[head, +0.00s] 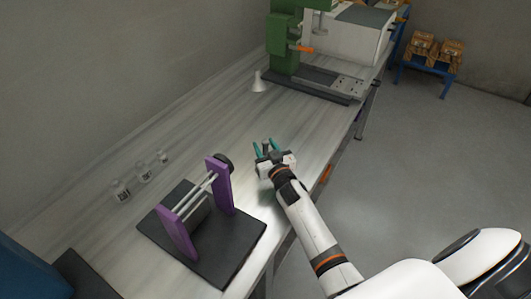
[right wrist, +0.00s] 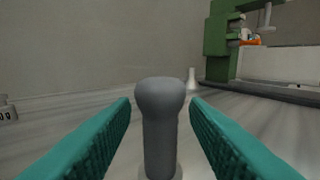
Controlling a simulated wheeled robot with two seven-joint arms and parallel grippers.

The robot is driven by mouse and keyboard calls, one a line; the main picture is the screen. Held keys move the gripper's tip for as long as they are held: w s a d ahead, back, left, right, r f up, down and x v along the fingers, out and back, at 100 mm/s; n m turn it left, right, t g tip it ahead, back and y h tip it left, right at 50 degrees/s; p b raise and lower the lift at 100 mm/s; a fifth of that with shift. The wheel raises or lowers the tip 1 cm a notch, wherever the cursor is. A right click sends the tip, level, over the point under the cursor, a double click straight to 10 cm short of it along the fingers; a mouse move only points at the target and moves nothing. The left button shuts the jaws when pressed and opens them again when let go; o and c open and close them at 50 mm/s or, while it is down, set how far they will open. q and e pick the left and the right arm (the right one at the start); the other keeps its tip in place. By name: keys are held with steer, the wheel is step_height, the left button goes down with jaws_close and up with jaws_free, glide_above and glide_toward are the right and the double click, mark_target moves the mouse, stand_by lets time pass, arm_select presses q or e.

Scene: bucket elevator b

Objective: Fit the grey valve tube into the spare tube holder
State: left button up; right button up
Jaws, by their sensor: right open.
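My right gripper (head: 266,148) is over the bench, beyond the purple frame, with its teal fingers open. In the right wrist view a grey upright tube with a rounded, wider head (right wrist: 160,125), which looks like the valve tube, stands between the open fingers (right wrist: 160,140). Gaps show on both sides of it. A paler ring shows around its foot, partly cut off by the picture edge. In the head view the gripper mostly hides the tube. I cannot tell for sure which thing is the spare tube holder. My left gripper is not in view.
A purple frame with rods (head: 223,185) stands on a black base plate (head: 235,255). A white cone (head: 258,82) and a green machine (head: 283,40) are farther back. The bench (head: 215,125) between is clear.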

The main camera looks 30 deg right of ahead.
jaws_close()
steer(key=shift+r, duration=0.1)
